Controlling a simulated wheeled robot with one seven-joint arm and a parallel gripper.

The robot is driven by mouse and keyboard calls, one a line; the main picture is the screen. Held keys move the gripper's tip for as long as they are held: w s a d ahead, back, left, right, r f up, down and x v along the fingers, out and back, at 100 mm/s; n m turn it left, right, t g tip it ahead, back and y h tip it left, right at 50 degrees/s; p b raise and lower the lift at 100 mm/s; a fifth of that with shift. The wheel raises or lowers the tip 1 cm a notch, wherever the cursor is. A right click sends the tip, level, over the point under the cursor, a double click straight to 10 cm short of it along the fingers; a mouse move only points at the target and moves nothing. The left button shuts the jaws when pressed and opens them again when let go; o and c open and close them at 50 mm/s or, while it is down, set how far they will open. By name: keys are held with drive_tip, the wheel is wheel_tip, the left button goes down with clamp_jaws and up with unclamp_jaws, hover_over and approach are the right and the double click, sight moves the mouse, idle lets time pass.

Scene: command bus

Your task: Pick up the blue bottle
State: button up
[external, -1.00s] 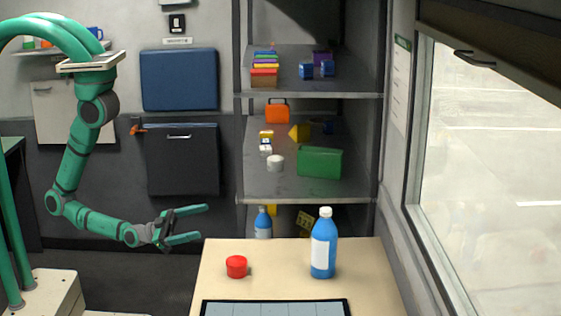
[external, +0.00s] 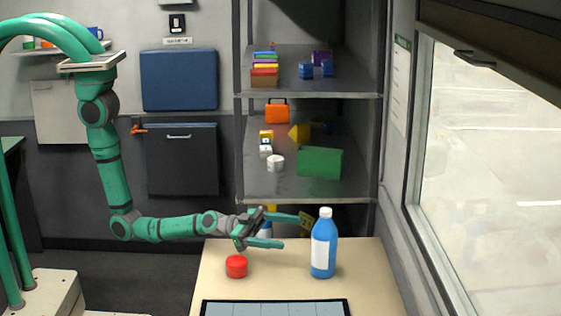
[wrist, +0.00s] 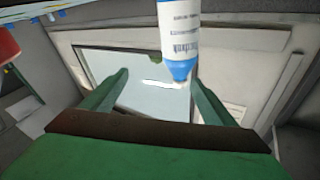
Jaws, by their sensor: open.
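The blue bottle (external: 324,244) has a white cap and a white label. It stands upright on the light wooden table (external: 377,268), right of the middle. My gripper (external: 293,231) is open and empty in the external view, its fingers pointing right toward the bottle with a gap between. In the wrist view the bottle (wrist: 181,38) shows upside down at the top, beyond the fingers and nearer the right one. The two green fingers of my gripper (wrist: 155,92) are spread apart there.
A red round object (external: 236,266) sits on the table below my gripper. A dark-framed panel (external: 275,308) lies at the table's front. Behind stands a grey shelf (external: 330,186) holding a green box (external: 320,163) and several small objects. A window (external: 490,170) is at right.

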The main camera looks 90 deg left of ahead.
drive_tip(key=w+a+f+n+g, duration=0.2)
drive_tip(key=w+a+g, duration=0.1)
drive_tip(key=w+a, duration=0.1)
approach(335, 244)
drive_tip(key=shift+f+x, duration=0.15)
drive_tip(key=shift+x, duration=1.45)
drive_tip(key=shift+f+x, duration=0.15)
drive_tip(key=shift+x, duration=1.5)
drive_tip(key=shift+a, duration=0.1)
drive_tip(key=c, duration=1.7)
drive_tip(key=shift+r, duration=0.15)
drive_tip(key=shift+c, duration=0.9)
